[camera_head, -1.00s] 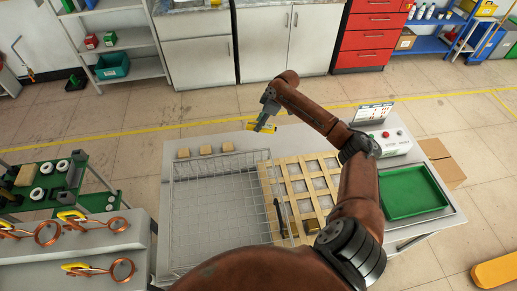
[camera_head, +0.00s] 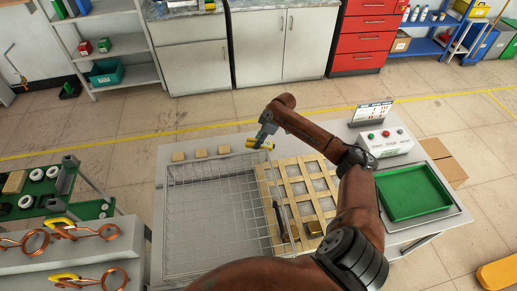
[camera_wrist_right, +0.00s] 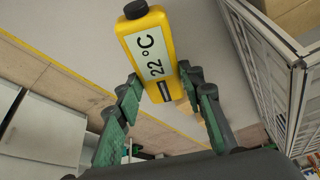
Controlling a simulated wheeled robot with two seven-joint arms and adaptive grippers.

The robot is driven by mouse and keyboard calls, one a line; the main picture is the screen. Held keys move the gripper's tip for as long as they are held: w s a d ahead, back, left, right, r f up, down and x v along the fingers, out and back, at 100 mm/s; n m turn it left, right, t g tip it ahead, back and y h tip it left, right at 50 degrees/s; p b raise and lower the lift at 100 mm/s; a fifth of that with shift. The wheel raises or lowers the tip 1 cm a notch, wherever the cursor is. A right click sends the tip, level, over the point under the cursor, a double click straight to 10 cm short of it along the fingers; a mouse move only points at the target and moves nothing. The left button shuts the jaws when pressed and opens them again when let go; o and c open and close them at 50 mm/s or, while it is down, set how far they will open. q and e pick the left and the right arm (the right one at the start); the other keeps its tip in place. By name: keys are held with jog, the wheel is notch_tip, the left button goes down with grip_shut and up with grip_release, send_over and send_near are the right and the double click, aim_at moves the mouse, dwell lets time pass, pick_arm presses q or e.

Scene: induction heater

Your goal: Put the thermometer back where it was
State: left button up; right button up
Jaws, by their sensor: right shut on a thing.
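The thermometer is a yellow block with a black knob and a display reading 22 °C. In the wrist view the thermometer (camera_wrist_right: 150,55) sits between the two green-padded fingers of my right gripper (camera_wrist_right: 160,88), which is shut on it. In the head view the thermometer (camera_head: 261,144) hangs from my right gripper (camera_head: 264,138) near the back edge of the table, around the back right corner of the wire basket. I cannot tell its height above the table. My left gripper is not in view.
The wire basket (camera_head: 166,215) stands left of a wooden slatted crate (camera_head: 283,167). Small wooden blocks (camera_head: 201,153) lie along the table's back edge. A control box (camera_head: 385,142) and a green tray (camera_head: 413,193) are on the right. Copper coils (camera_head: 103,278) lie on the left bench.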

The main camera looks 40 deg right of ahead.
aim_at(268, 144)
notch_tip(268, 144, down, 5)
jog(key=o, duration=1.3)
jog(key=shift+c, duration=0.2)
jog(key=p+v, duration=0.1)
jog(key=v, duration=1.1)
